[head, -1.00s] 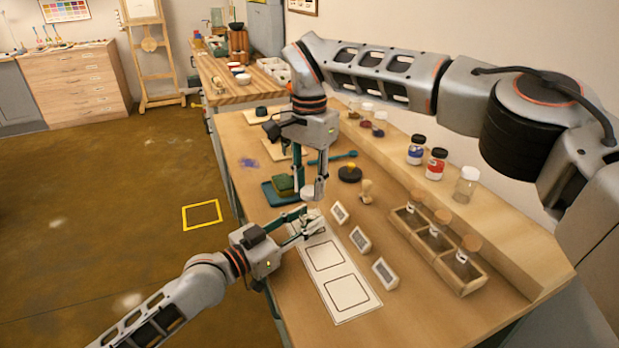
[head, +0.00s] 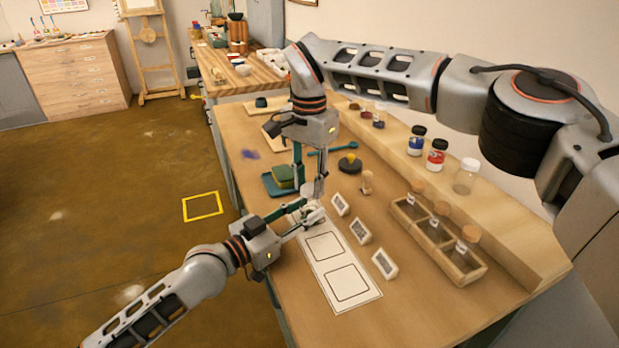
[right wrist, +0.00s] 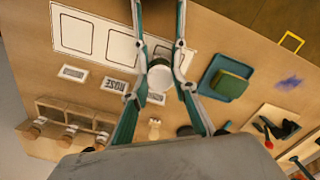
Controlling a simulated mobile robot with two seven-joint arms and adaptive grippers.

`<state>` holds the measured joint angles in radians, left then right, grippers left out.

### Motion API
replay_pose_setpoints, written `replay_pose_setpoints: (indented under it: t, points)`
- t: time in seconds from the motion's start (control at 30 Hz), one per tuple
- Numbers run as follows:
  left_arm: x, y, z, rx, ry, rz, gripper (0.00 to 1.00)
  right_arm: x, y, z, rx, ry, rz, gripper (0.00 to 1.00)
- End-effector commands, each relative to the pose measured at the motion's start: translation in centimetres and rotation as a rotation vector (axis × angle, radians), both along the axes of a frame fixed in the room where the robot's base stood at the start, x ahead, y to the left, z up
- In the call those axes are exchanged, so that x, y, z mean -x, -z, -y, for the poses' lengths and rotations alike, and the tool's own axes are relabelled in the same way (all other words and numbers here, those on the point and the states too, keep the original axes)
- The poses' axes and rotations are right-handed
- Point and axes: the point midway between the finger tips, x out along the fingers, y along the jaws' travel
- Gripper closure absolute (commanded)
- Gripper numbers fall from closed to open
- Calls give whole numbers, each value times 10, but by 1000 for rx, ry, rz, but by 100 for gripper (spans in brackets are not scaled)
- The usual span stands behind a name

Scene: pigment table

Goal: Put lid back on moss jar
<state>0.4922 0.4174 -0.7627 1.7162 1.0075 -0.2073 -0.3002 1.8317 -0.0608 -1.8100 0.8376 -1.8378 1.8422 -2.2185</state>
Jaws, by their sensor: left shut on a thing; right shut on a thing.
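My right gripper (head: 313,198) points down over the far end of the white mat (head: 352,312), shut on a small white round lid, which shows between its fingers in the right wrist view (right wrist: 160,77). My left gripper (head: 300,213) reaches in from the left, low over the same end of the mat, shut on the small jar (head: 313,213) just below the lid. Fingers of both grippers hide most of the jar, and its contents do not show. I cannot tell whether lid and jar touch.
Label cards (head: 361,231) stand right of the mat. A wooden rack (head: 466,276) of corked jars and a shelf with blue, red and clear jars (head: 466,176) are further right. A teal tray (head: 270,187) with a green sponge (head: 283,176) lies behind the grippers. The near mat squares are empty.

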Motion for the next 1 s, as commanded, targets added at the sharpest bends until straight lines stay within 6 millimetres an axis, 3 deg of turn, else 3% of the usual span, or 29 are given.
replay_pose_setpoints:
  t: [1.0]
  points:
    - [0,0,0,0,0,0,100,0,10,0,-1,0,1,79]
